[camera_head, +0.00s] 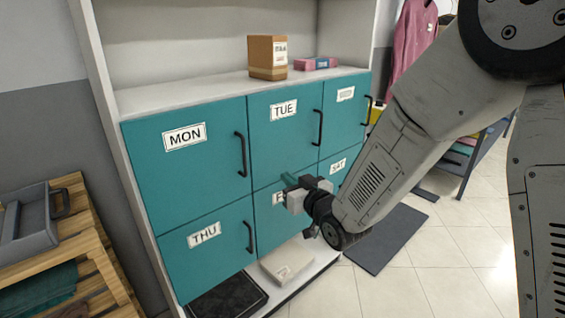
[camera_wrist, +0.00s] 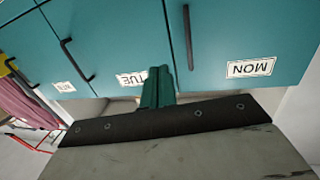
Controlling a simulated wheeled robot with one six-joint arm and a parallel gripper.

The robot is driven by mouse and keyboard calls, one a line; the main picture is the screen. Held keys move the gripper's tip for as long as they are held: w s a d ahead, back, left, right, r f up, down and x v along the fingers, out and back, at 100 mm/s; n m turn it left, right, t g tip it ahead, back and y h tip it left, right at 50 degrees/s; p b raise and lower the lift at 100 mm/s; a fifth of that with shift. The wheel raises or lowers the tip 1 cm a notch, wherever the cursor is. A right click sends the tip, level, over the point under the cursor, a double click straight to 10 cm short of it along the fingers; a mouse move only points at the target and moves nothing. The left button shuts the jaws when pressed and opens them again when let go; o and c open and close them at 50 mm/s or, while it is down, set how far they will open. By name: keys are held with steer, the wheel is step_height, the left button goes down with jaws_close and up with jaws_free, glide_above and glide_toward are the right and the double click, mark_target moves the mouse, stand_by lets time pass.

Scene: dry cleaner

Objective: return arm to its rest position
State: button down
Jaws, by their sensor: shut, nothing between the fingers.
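My arm reaches in from the right in the head view. My gripper (camera_head: 290,181) is in front of the teal locker doors, near the edge between the TUE door (camera_head: 283,130) and the door below it. In the wrist view my gripper's green fingers (camera_wrist: 158,88) are together with nothing between them, and they overlap part of the TUE label. The wrist view is upside down, with the MON door (camera_wrist: 235,35) at the right. Whether the fingertips touch a door cannot be told. My gripper and wrist partly cover the lower middle door's label.
The locker's doors are closed, with black handles such as the MON handle (camera_head: 241,155). A brown box (camera_head: 267,57) and a pink box (camera_head: 316,63) sit on the shelf above. A grey tray (camera_head: 25,222) is on a wooden stand at left. Tiled floor shows at right.

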step_height(320, 180, down, 8)
steer(key=s+d+g+h, duration=0.2)
steer(key=d+g+h, duration=0.1)
steer(key=g, duration=0.1)
steer(key=s+d+m+g+h, duration=0.2)
steer(key=s+d+g+h, duration=0.2)
steer(key=s+d, duration=0.35)
steer(key=s+d+r+m+g+h, duration=0.1)
steer(key=s+d+r, duration=0.4)
steer(key=s, duration=0.3)
steer(key=s+d+r+m+g, duration=0.2)
steer(key=s+d+r, duration=0.3)
steer(key=s, duration=0.4)
steer(key=s+d+r+m+g+h, duration=0.1)
steer(key=s+d+r+g, duration=0.1)
steer(key=s+d+r, duration=0.3)
steer(key=s+d, duration=0.2)
steer(key=s, duration=0.2)
steer(key=shift+s+r+m+h, duration=0.2)
steer(key=shift+r+m+h, duration=0.1)
steer(key=shift+r, duration=0.05)
